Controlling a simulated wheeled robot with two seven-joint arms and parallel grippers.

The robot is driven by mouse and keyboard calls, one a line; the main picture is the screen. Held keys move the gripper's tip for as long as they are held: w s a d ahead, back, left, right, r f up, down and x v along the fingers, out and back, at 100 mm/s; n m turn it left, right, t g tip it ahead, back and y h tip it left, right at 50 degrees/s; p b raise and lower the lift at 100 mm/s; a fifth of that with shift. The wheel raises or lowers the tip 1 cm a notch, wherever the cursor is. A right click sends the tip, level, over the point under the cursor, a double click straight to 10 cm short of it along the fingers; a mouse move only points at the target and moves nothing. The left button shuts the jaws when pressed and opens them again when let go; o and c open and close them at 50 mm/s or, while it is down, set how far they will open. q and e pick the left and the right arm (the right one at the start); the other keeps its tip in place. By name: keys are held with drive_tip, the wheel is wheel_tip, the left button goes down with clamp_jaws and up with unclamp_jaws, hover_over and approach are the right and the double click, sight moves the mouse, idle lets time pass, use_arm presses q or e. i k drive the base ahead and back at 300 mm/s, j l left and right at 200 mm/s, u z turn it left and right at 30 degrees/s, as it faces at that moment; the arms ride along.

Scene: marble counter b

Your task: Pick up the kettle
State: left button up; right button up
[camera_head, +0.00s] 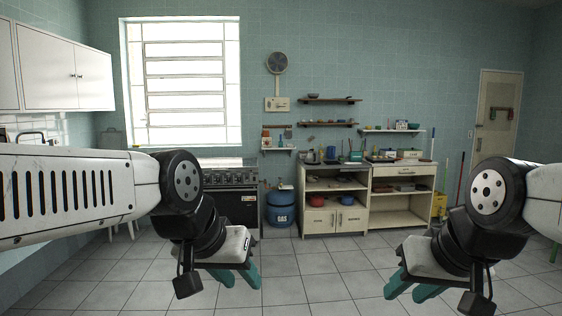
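I cannot make out a kettle for certain; the items on the far cabinets are too small to tell apart. My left gripper (240,281) hangs at the lower middle left, its teal fingers pointing down and apart with nothing between them. My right gripper (406,295) is at the lower right, its teal fingers also apart and empty. Both are in the air over the tiled floor, well in front of the far furniture.
A black stove (230,196) stands by the far wall, beside a blue gas cylinder (280,208). Low cabinets (350,220) hold small items, with wall shelves (332,100) above. A white door (497,116) is at the right. The tiled floor (320,288) between my grippers is clear.

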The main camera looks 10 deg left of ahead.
sight(310, 158)
drive_tip(key=i+l+z, duration=0.1)
drive_tip(key=i, duration=6.95)
drive_tip(key=j, duration=0.1)
